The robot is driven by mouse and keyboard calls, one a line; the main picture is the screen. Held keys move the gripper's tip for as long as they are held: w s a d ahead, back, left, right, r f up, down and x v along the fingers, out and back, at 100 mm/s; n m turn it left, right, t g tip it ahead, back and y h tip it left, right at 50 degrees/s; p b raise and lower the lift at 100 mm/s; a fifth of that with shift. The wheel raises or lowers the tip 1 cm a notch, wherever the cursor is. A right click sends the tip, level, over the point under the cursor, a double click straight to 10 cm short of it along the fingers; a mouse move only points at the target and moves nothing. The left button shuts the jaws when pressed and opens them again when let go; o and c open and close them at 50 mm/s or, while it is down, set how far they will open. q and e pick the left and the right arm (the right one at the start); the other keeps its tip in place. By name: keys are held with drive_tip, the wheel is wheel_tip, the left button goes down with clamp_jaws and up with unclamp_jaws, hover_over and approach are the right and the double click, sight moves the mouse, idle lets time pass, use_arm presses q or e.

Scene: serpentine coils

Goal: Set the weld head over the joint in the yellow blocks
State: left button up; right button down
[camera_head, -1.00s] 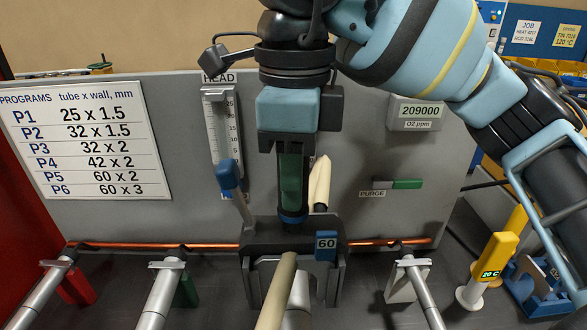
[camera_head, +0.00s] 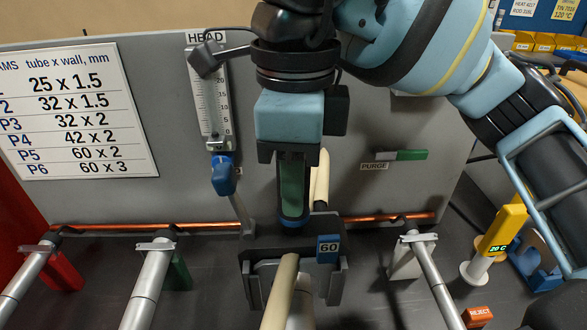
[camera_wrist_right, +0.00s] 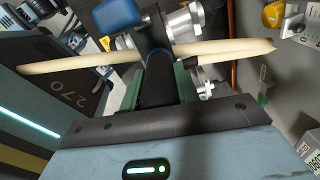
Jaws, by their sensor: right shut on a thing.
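The weld head (camera_head: 298,262) is a dark clamp with a blue "60" tag (camera_head: 328,248). I cannot tell whether the head touches this tube. No yellow tube blocks show; the head and hose hide the bench there. My left gripper is out of view.
Silver tubes run by a red block (camera_head: 66,272), a green block (camera_head: 179,275) and a pale block (camera_head: 402,262). A copper bar (camera_head: 150,228) crosses behind. A grey panel with a programs chart (camera_head: 75,115) stands behind. A yellow "20 C" gauge (camera_head: 503,229) stands right, near a REJECT block (camera_head: 477,317).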

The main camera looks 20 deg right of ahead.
sight(295, 241)
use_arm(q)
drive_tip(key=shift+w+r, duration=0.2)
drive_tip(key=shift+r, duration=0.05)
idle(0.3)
